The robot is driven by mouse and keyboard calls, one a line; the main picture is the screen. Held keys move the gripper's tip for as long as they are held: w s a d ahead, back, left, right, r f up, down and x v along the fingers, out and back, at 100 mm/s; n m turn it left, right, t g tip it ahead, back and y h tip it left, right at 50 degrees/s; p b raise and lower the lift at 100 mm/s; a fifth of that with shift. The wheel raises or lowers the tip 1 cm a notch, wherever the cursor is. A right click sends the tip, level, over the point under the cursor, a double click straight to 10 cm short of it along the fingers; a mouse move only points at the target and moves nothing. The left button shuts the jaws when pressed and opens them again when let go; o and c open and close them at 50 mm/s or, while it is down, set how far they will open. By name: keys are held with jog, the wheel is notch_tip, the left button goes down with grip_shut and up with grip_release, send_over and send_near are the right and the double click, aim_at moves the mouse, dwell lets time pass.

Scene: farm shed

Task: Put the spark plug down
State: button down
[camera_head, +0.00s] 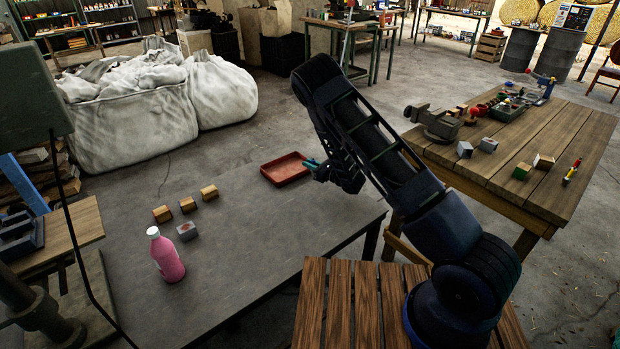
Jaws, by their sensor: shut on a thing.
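My gripper (312,164) is at the far end of my arm, above the grey table near its back right edge. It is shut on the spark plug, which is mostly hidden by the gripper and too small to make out. A small teal bit shows at the gripper's tip; I cannot tell whether it is a finger or part of the plug. A shallow red tray (272,176) lies on the grey table just left of the gripper. The gripper's tip overlaps the tray's right rim in the picture; its height above the table is unclear.
The grey table (250,230) has free room in front of the tray. A pink bottle (167,258), a grey block (187,231) and several wooden blocks (187,204) stand to the left. A wooden workbench (510,150) with a vise (435,122) is at right.

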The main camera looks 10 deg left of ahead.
jog(key=shift+f, duration=3.4)
jog(key=c, duration=1.4)
grip_release()
jog(key=shift+f, duration=0.1)
